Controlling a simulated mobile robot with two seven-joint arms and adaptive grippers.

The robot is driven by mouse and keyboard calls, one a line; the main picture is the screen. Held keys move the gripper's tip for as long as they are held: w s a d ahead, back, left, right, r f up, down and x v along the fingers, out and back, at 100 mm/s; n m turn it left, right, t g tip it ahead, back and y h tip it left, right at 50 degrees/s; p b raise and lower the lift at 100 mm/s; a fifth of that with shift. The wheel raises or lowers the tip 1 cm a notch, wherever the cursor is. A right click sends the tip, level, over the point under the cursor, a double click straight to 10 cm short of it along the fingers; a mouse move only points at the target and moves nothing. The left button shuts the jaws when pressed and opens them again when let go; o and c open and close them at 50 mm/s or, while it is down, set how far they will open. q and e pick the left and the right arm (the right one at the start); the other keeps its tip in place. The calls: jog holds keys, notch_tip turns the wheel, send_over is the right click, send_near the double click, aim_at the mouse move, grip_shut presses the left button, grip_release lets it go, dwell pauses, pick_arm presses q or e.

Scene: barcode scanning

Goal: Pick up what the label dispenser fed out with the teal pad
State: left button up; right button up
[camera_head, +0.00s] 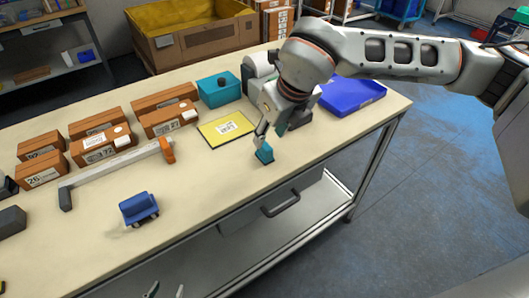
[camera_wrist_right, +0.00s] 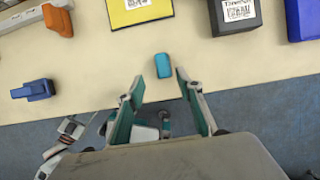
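The teal pad (camera_head: 264,154) is a small block on the bench near its front edge. It also shows in the right wrist view (camera_wrist_right: 163,66), beyond and between my right fingertips. My right gripper (camera_head: 262,138) is open above the pad; its fingers (camera_wrist_right: 158,80) stand apart with nothing between them. A small blue device (camera_head: 138,207) stands at the front left; I cannot tell if it is the label dispenser. A pale machine (camera_head: 260,65) stands partly hidden behind my right arm. No fed-out label can be made out. My left gripper (camera_head: 165,291) is at the bottom edge, fingers apart.
A yellow mat (camera_head: 212,138) with a label lies behind the pad. A teal box (camera_head: 219,90), brown cartons (camera_head: 98,147), a grey bar with an orange end (camera_head: 112,174) and a blue tray (camera_head: 350,96) stand around. The bench between the blue device and the pad is clear.

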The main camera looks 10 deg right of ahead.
aim_at(265, 145)
jog(key=shift+x, duration=1.2)
jog(key=shift+p+x, duration=0.3)
jog(key=shift+x, duration=2.4)
jog(key=shift+w+d+r, duration=0.1)
jog(key=shift+w+d, duration=0.05)
jog(key=shift+d, duration=0.1)
grip_shut()
